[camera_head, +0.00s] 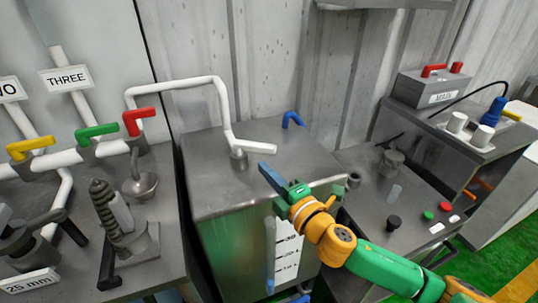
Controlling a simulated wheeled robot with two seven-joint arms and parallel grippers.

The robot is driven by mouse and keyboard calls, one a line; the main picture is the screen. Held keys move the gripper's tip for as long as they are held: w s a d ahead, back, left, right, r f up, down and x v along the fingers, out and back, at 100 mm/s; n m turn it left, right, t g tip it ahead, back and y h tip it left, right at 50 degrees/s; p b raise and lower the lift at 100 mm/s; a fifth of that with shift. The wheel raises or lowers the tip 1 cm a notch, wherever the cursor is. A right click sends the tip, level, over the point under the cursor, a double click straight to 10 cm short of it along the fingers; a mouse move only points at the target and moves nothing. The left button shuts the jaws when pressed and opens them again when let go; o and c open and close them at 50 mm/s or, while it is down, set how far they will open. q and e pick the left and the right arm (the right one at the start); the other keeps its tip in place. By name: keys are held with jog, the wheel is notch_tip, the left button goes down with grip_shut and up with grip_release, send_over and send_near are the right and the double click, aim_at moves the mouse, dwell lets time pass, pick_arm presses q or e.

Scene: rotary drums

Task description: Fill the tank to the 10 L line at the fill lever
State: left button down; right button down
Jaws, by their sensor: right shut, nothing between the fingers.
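The grey metal tank (215,190) stands in the middle, with a white pipe (185,85) running into its top. A white scale plate with dark marks (287,262) is on its front; its figures are too small to read surely. A bluish upright strip (270,255) shows beside the scale; I cannot tell the liquid level. A small blue lever (291,119) stands at the tank's back edge; no label shows whether it is the fill lever. My right gripper (271,178) is shut and empty above the tank's front right top, apart from the blue lever. My left gripper is out of view.
Yellow (27,147), green (97,131) and red (139,118) valve handles sit on pipes at left. A bench with a dark plug (393,222) and red and green buttons (428,215) stands at right. A grey box with red handles (428,89) is behind it.

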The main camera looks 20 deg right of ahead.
aim_at(259, 149)
jog(key=shift+w+d, duration=0.3)
jog(key=shift+w, duration=0.45)
jog(key=shift+w+d, duration=0.3)
jog(key=shift+w, duration=0.45)
jog(key=shift+w+d, duration=0.3)
jog(key=shift+w, duration=0.45)
jog(key=shift+p, duration=0.3)
